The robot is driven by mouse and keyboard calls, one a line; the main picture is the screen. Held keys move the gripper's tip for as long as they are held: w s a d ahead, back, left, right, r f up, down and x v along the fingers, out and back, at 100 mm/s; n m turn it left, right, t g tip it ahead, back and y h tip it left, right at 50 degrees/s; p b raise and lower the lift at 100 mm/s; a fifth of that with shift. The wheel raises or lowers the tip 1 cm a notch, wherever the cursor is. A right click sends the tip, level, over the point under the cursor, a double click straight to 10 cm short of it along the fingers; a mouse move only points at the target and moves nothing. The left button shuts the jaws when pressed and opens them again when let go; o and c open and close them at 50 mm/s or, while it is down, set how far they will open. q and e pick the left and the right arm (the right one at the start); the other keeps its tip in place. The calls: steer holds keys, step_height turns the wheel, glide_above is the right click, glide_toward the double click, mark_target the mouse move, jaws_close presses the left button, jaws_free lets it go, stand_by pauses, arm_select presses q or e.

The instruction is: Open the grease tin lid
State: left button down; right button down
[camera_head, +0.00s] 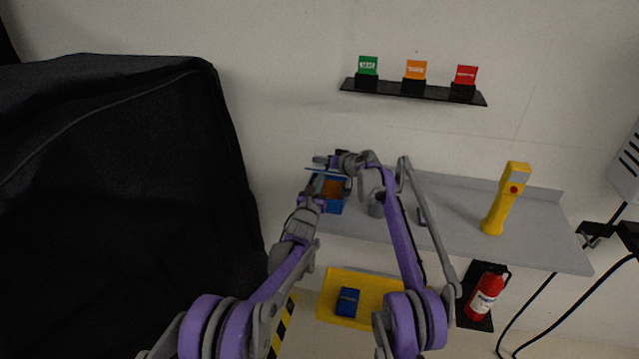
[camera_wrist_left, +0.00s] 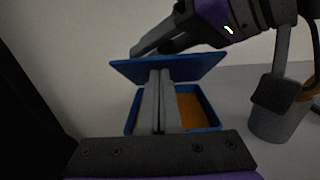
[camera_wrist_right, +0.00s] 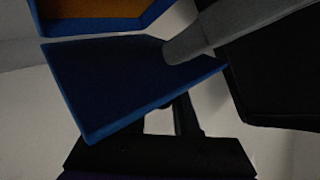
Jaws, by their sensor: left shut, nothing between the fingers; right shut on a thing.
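The grease tin is a blue box with orange grease inside, on the grey shelf in the head view (camera_head: 334,207) and the left wrist view (camera_wrist_left: 210,106). Its blue lid (camera_wrist_left: 205,66) is raised and tilted at the tin's back; it fills much of the right wrist view (camera_wrist_right: 105,85). My right gripper (camera_wrist_right: 160,112) is shut on the lid's edge; in the head view it (camera_head: 335,160) is above the tin. My left gripper (camera_wrist_left: 158,78) is shut and empty, its fingers over the tin, reaching to the lid. Whether they touch it is unclear.
A grey cup (camera_head: 376,207) stands close right of the tin. A yellow torch-like tool (camera_head: 505,200) stands farther right on the shelf (camera_head: 450,210). A large black cover (camera_head: 110,200) is at left. A small wall ledge (camera_head: 413,90) holds green, orange and red cards.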

arm_select(q)
steer(key=shift+w+r, duration=0.25)
steer(key=shift+r, duration=0.25)
arm_select(e)
steer(key=shift+s+a+f, duration=0.1)
steer(key=shift+a+f, duration=0.05)
steer(key=c, duration=0.7)
jaws_free()
steer(key=shift+a, duration=0.1)
arm_select(q)
steer(key=shift+r, duration=0.1)
arm_select(e)
steer(key=shift+s, duration=0.1)
